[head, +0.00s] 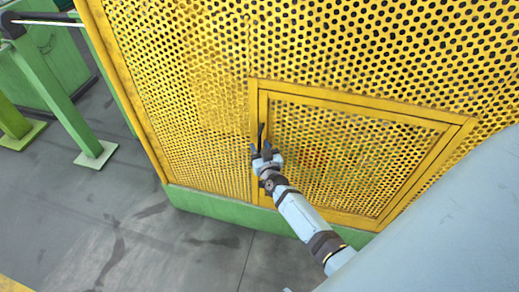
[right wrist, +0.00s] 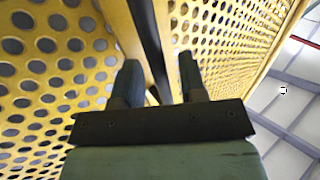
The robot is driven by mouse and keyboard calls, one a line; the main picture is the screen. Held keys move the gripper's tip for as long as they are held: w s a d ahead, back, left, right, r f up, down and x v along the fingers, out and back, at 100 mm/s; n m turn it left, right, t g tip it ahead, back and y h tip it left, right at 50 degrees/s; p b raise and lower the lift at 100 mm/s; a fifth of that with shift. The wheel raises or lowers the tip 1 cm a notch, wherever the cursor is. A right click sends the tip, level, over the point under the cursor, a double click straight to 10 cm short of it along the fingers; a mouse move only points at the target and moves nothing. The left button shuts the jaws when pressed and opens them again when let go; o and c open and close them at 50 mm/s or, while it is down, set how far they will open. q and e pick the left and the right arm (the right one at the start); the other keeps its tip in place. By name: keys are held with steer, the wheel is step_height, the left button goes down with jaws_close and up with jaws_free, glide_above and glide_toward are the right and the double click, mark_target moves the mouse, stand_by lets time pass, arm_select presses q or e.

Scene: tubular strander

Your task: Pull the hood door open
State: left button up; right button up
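The hood door (head: 350,155) is a yellow perforated panel in a yellow frame, set in the larger yellow perforated hood. It looks closed, flush with the hood. A dark upright handle (head: 261,132) is at the door's left edge; it also shows as a black bar in the right wrist view (right wrist: 147,35). My right gripper (head: 261,150) is at this handle. In the right wrist view its two fingers (right wrist: 160,82) stand apart on either side of the bar, with a visible gap on the right. The handle's lower end is partly hidden by the gripper. My left gripper is not in view.
The yellow hood (head: 190,90) rises around the door on a green base strip (head: 215,210). A green post (head: 60,105) with a foot plate stands at the left. Grey floor (head: 110,225) is clear at the lower left.

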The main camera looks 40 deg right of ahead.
steer(key=shift+w+d, duration=0.1)
steer(key=shift+w, duration=0.2)
jaws_close()
